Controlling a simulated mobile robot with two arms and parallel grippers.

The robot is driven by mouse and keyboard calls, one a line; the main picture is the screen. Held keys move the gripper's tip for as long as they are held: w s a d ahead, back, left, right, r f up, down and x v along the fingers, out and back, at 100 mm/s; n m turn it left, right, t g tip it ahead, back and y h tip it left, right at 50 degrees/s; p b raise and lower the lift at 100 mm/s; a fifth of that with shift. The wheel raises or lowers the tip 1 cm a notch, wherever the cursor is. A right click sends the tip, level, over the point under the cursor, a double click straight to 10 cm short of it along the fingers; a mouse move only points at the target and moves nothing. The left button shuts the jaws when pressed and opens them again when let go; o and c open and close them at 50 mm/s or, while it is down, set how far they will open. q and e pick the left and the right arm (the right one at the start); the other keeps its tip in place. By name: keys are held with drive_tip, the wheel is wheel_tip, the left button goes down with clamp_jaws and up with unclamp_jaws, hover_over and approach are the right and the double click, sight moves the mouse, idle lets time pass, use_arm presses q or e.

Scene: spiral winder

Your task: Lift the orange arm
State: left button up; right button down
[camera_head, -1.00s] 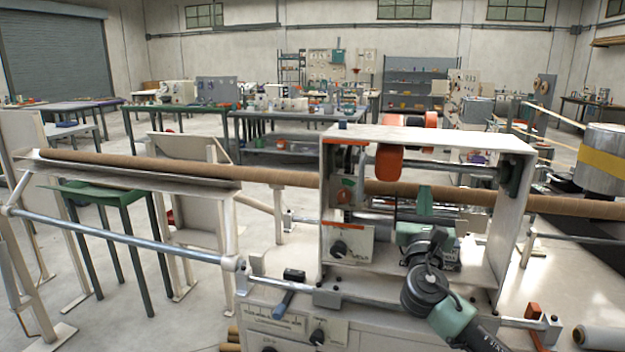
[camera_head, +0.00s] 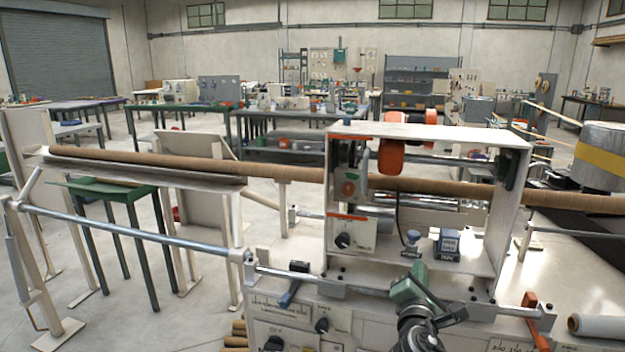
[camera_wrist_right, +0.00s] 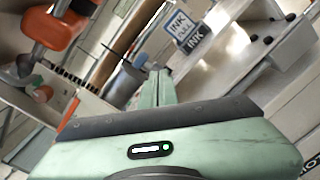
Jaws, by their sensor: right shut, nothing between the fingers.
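An orange rounded arm-like part (camera_head: 392,157) hangs under the top of the white machine frame, above the brown cardboard tube. It also shows at the upper left of the right wrist view (camera_wrist_right: 55,32). A smaller orange lever (camera_head: 534,306) stands upright at the machine's right front; I cannot tell for certain which one the task names. My right gripper (camera_head: 418,270) is at the frame's lower front, below and apart from the hanging orange part. Its green fingers are shut and empty in the right wrist view (camera_wrist_right: 157,80). My left gripper is out of view.
A long brown tube (camera_head: 255,172) runs through the white frame (camera_head: 440,132). An ink box (camera_head: 448,242) and a small grey-blue bottle (camera_head: 412,242) stand inside the frame. A steel rail (camera_head: 150,235) crosses the front. A white roll (camera_head: 600,327) lies at right.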

drive_tip(key=s+a+f+m+g+y, duration=0.15)
drive_tip(key=s+f+m+g, duration=0.7)
drive_tip(key=s+f, duration=0.85)
drive_tip(key=s+f+m+g+y, duration=0.25)
drive_tip(key=s+m, duration=0.25)
drive_tip(key=s, duration=0.3)
drive_tip(key=s+a+f+m+g+y, duration=0.1)
drive_tip(key=s+f+m, duration=0.25)
drive_tip(key=s, duration=0.55)
drive_tip(key=s+f+m+g+y, duration=0.1)
drive_tip(key=s+f+m+g, duration=0.15)
drive_tip(key=s+m, duration=0.4)
wheel_tip(320, 180, down, 24)
drive_tip(key=s+r+n+p, duration=0.1)
drive_tip(key=s+n+p, duration=0.1)
drive_tip(key=s+d+f+g+p, duration=0.1)
drive_tip(key=s+d+f, duration=0.1)
drive_tip(key=s+f, duration=1.4)
drive_tip(key=shift+s+d+f, duration=0.2)
drive_tip(key=shift+s+d, duration=0.1)
drive_tip(key=shift+s, duration=0.5)
drive_tip(key=shift+g, duration=0.25)
